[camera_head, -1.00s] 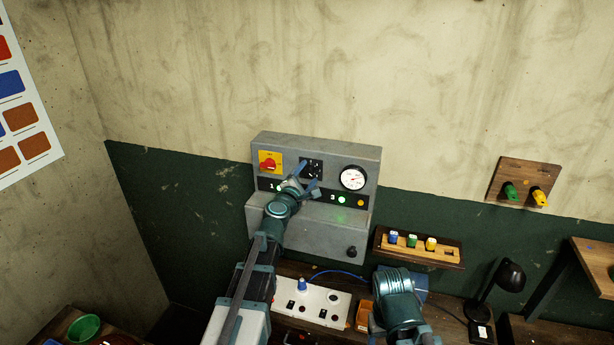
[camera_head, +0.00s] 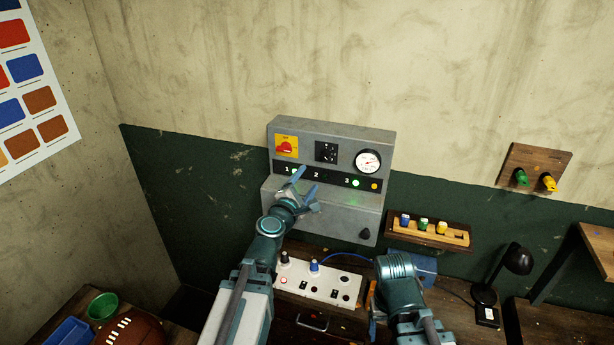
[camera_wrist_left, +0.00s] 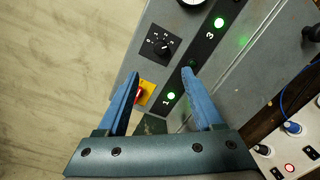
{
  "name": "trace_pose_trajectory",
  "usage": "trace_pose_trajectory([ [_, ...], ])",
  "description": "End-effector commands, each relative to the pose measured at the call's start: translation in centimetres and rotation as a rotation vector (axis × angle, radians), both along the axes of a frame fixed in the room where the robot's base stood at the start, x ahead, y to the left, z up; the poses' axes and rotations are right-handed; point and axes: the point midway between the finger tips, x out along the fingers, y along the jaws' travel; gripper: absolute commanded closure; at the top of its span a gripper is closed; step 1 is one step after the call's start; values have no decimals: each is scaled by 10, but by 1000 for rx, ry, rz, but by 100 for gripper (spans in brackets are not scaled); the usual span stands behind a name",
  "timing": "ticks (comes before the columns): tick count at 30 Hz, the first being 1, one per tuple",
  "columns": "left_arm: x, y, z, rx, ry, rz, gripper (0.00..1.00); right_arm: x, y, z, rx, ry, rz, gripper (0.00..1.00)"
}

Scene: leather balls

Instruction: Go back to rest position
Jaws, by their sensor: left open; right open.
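My left gripper (camera_head: 304,191) is open in front of the lower part of the grey control box (camera_head: 325,212). In the left wrist view its two blue fingers (camera_wrist_left: 162,88) are apart with nothing between them that they hold. Behind the fingers are the red switch on its yellow plate (camera_head: 286,146), the black rotary knob (camera_head: 326,152) and the strip with green lights (camera_head: 355,183). My right gripper (camera_head: 372,308) is low at the right, partly hidden by its own wrist; it appears empty.
A white socket panel (camera_head: 318,285) with knobs lies below the box. A wooden rack (camera_head: 430,232) with coloured plugs is at right, beside a black lamp (camera_head: 517,259). A green bowl (camera_head: 102,306), blue tray (camera_head: 69,334) and brown ball (camera_head: 130,331) are at lower left.

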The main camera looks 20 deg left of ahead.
Motion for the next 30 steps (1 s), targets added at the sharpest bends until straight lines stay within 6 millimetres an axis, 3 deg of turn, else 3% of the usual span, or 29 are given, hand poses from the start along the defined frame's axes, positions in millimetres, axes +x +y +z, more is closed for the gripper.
trace_pose_trajectory([
  [9,0,-5,-4,16,3,-14,32,0,0,-3,0,0,0,32],
  [11,-1,-16,-13,56,11,-51,32,0,0,-10,0,0,0,32],
  [14,-5,-55,-44,199,38,-178,32,0,0,-28,-1,0,2,32],
  [18,-28,-126,-113,506,98,-453,32,0,0,-62,-1,-1,5,32],
  [22,-64,-176,-187,807,160,-725,32,1,0,-92,-1,-2,8,32],
  [26,-111,-203,-266,1108,237,-1013,32,1,0,-124,-2,-2,11,32],
  [30,-166,-203,-344,1418,347,-1331,32,1,0,-159,-2,-2,15,32],
])
